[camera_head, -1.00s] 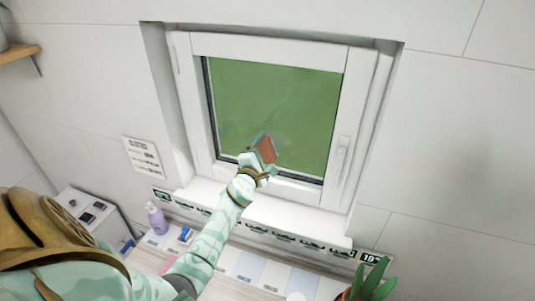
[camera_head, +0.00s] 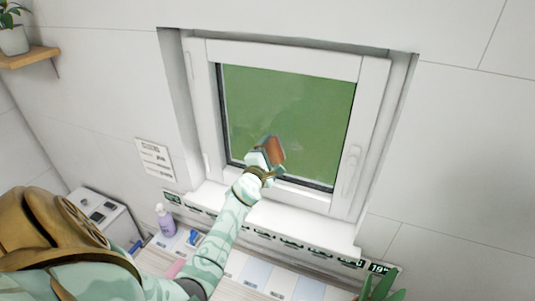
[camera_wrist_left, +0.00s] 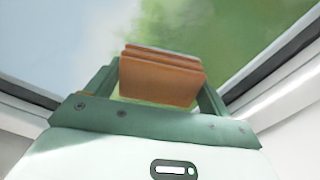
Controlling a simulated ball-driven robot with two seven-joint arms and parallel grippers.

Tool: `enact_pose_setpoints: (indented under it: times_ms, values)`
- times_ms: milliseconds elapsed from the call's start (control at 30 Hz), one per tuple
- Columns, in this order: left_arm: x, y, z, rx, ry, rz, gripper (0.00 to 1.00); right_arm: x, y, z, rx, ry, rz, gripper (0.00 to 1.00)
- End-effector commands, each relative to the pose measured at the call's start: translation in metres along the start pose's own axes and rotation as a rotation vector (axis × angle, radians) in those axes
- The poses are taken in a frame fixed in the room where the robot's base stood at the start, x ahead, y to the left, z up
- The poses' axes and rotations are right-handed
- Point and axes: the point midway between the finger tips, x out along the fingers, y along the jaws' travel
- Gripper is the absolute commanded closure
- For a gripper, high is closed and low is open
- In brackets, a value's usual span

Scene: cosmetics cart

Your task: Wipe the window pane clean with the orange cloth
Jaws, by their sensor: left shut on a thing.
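The window pane (camera_head: 305,100) is green in a white frame, with a slightly uneven, hazy tint across its middle. My left gripper (camera_head: 265,157) is shut on the folded orange cloth (camera_head: 274,148) and holds it at the lower middle of the pane. In the left wrist view the cloth (camera_wrist_left: 160,78) sits as a layered brown-orange block between the two green fingers. Behind it, the pane (camera_wrist_left: 240,28) is pale and hazy on the left and clearer green on the right. Whether the cloth touches the glass I cannot tell. My right gripper is not in view.
The white sill (camera_head: 280,215) runs below the window. A purple pump bottle (camera_head: 165,220) and a blue-and-white item (camera_head: 193,238) stand on the counter at lower left. A window handle (camera_head: 351,170) is on the right of the frame.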

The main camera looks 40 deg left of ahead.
Motion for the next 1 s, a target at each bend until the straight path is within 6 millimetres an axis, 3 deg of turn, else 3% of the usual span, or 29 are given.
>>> enact_pose_setpoints:
  times_ms: [1000]
  values:
    - [0.0,-0.019,0.051,-0.002,-0.001,-0.001,0.37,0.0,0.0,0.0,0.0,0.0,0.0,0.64]
